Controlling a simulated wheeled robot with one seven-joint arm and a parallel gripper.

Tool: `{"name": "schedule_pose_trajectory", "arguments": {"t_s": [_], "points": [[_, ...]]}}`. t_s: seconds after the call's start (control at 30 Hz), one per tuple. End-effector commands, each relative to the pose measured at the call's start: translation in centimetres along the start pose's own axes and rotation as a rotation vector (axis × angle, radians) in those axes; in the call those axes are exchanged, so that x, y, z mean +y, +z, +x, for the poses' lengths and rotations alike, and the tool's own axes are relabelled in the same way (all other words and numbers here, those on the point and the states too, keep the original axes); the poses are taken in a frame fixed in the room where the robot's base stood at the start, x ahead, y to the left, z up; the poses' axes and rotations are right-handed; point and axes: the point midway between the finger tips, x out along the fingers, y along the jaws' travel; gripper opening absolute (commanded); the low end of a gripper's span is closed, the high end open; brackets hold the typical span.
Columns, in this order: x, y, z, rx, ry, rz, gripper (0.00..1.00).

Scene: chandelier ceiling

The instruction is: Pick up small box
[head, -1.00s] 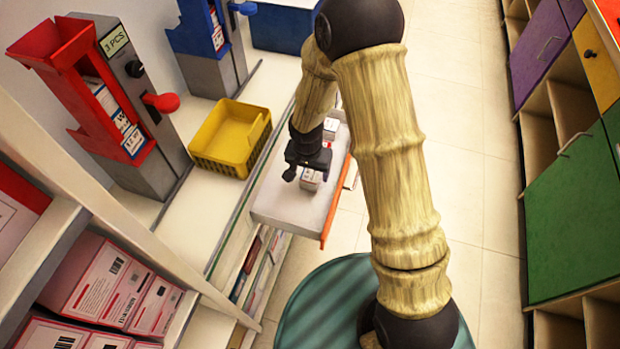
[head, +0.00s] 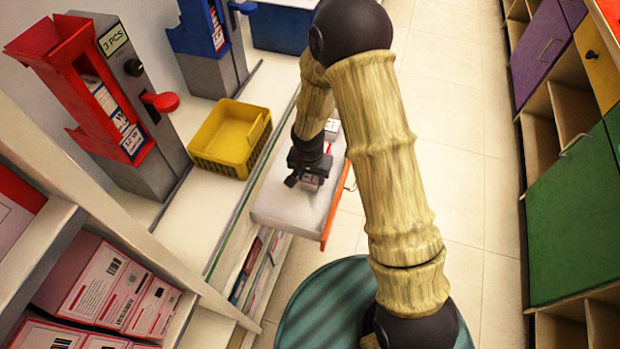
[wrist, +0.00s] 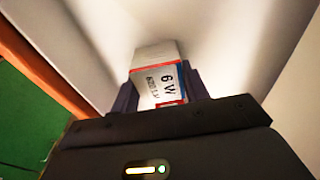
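A small white box with red and blue marks and dark print stands between the fingers of my gripper; it fills the gap between the fingertips in the wrist view (wrist: 157,72). My gripper (head: 307,180) is low over a light tray-like surface (head: 285,208) with an orange front edge. The dark fingers sit flush against both sides of the box, with no clear gap. In the head view, the small box (head: 311,183) shows just under the gripper, partly hidden by it. I cannot tell whether it still touches the surface.
Another small white box (head: 332,129) lies farther back on the surface, partly behind my arm. A yellow basket (head: 228,140) stands left on the counter, near red (head: 108,95) and blue (head: 205,35) dispensers. Shelves with boxes are lower left. Cabinets are right, beyond clear floor.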

Motion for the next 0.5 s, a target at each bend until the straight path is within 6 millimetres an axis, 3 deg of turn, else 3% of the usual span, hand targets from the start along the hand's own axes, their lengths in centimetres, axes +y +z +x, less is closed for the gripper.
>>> {"name": "schedule_pose_trajectory", "arguments": {"t_s": [0.33, 0.5], "points": [[0.0, -0.1, -0.3, 0.001, -0.001, 0.000, 0.22], [-0.1, -0.3, -2.2, 0.003, -0.003, 0.001, 0.22]]}}
